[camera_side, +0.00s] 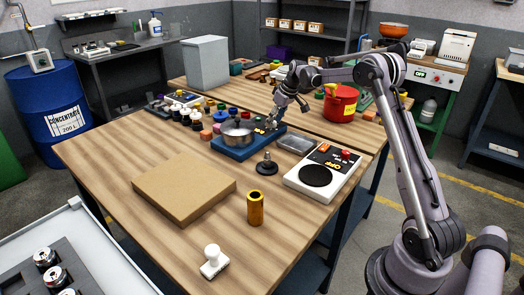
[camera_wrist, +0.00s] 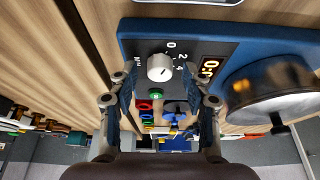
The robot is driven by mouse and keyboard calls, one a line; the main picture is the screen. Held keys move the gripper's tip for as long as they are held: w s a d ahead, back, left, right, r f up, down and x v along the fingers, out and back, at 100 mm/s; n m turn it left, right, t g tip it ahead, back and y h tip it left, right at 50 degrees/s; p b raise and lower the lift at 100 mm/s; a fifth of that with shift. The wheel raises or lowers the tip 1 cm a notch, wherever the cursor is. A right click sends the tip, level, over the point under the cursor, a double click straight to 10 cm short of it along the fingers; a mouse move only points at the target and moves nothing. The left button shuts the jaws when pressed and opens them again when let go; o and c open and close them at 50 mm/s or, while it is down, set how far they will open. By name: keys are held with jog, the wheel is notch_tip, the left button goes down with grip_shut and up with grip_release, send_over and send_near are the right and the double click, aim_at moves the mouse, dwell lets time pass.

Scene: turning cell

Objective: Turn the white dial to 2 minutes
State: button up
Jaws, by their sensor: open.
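The white dial (camera_wrist: 159,68) sits on the blue appliance (camera_wrist: 140,40) in the wrist view, with the marks 0, 2, 4 and MIN around it. Where its pointer stands is too small to tell for sure. My gripper (camera_wrist: 160,82) is open, with one finger to either side of the dial and visible gaps between. In the side view my gripper (camera_side: 275,121) is low over the right end of the blue appliance (camera_side: 236,152), and I cannot make out the dial there.
A metal pot (camera_side: 238,132) stands on the appliance beside the dial. A clear tray (camera_side: 296,144) and a white hot plate (camera_side: 335,158) lie to the right. The table front has free room.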

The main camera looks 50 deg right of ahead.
jog(key=shift+f, duration=0.15)
grip_shut()
jog(key=shift+m, duration=0.3)
jog(key=m, duration=0.1)
jog(key=m+h, duration=0.2)
jog(key=m, duration=0.1)
jog(key=shift+w+a, duration=0.1)
jog(key=shift+a, duration=0.15)
jog(key=shift+w+a+m+g+h, duration=0.1)
jog(key=shift+m+g+h, duration=0.2)
jog(key=shift+m, duration=0.75)
jog(key=shift+m+g+h, duration=0.2)
jog(key=shift+m+g, duration=0.1)
jog(key=shift+m, duration=0.75)
